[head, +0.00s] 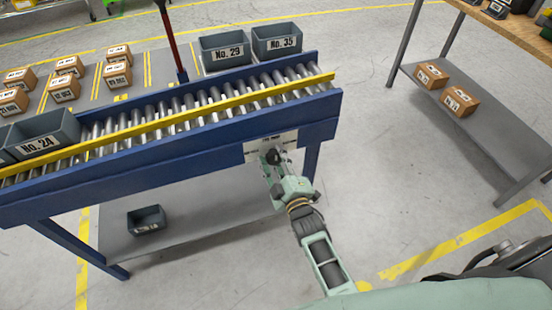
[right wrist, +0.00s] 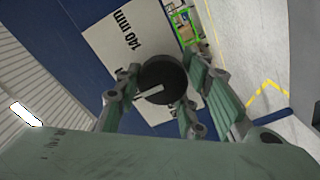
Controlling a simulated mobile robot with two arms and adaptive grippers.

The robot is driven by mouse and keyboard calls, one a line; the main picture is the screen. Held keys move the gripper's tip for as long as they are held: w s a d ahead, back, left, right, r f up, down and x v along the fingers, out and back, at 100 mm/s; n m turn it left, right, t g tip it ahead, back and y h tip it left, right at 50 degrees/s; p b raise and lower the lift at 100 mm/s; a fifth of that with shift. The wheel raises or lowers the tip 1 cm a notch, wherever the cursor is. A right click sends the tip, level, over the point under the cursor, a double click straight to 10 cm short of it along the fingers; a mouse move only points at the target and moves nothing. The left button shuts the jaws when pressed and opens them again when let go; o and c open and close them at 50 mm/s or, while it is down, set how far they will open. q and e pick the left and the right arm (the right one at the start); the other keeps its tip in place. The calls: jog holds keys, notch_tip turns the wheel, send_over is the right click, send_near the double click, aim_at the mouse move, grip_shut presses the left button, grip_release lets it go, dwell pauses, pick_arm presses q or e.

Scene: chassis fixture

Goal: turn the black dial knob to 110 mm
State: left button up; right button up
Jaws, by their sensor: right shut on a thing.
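The black dial knob (right wrist: 163,80) sits on a white label plate (right wrist: 112,48) on the blue conveyor side. It is round and dark with a pale pointer line toward the lower left. "140 mm" is readable on the plate; the other markings are partly hidden. In the head view the knob (head: 272,157) shows small at the plate (head: 254,151). My right gripper (head: 273,163) reaches it from below. In the right wrist view its fingers (right wrist: 155,100) stand on both sides of the knob and are shut on it. My left gripper is not in view.
The blue roller conveyor (head: 170,176) has a yellow rail (head: 160,124). Grey bins No. 24 (head: 42,136), No. 29 (head: 224,50) and No. 35 (head: 277,41) stand at it. A lower shelf (head: 190,219) holds a small bin (head: 147,220). Floor to the right is clear up to a workbench.

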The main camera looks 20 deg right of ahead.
jog(key=shift+d+r, duration=0.15)
jog(key=shift+d, duration=0.05)
jog(key=o, duration=1.1)
jog(key=s, duration=1.2)
jog(key=shift+d, duration=0.2)
